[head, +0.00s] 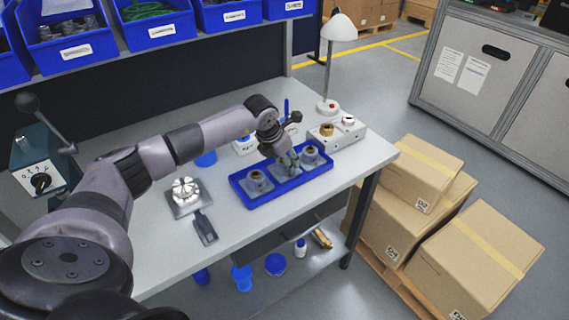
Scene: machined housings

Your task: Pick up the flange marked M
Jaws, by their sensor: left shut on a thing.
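A blue tray (251,199) on the workbench holds several grey flanges with square bases. One flange (257,183) sits at the tray's left and one flange (311,152) at its right. My left gripper (288,163) is over the middle of the tray, shut on the middle flange (287,171), which it partly hides. I cannot tell whether this flange touches the tray floor. The marks on the flanges are too small to read. My right gripper is not in view.
A grey fixture block (350,131) with brass and metal parts stands behind the tray, near a white lamp (339,28). A round metal chuck on a plate (186,193) and a dark tool (205,228) lie at the left. Cardboard boxes (474,262) stand right of the bench.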

